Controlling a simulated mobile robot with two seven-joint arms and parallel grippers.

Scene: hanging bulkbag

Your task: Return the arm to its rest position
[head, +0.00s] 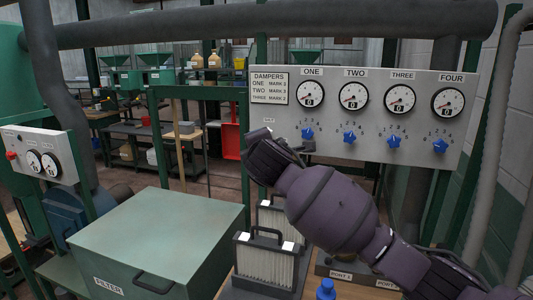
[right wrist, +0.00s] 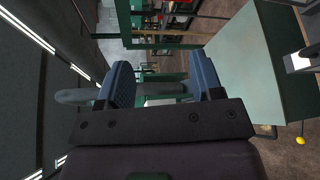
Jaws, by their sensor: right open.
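My right arm comes in from the lower right in the head view, and its gripper (head: 268,157) is raised in front of the lower left part of the damper panel (head: 330,145). In the right wrist view the two blue-grey fingers of this gripper (right wrist: 162,82) stand apart with nothing between them. The gripper is open and empty. In the head view the forearm hides part of the filter units and the port box behind it. My left gripper is not in view.
A green filter box (head: 150,240) stands at the lower left. Handled filter cartridges (head: 265,262) and a blue-capped bottle (head: 326,290) are close below my right arm. A thick grey pipe (head: 270,22) crosses above. The panel carries several dials and blue knobs (head: 349,137).

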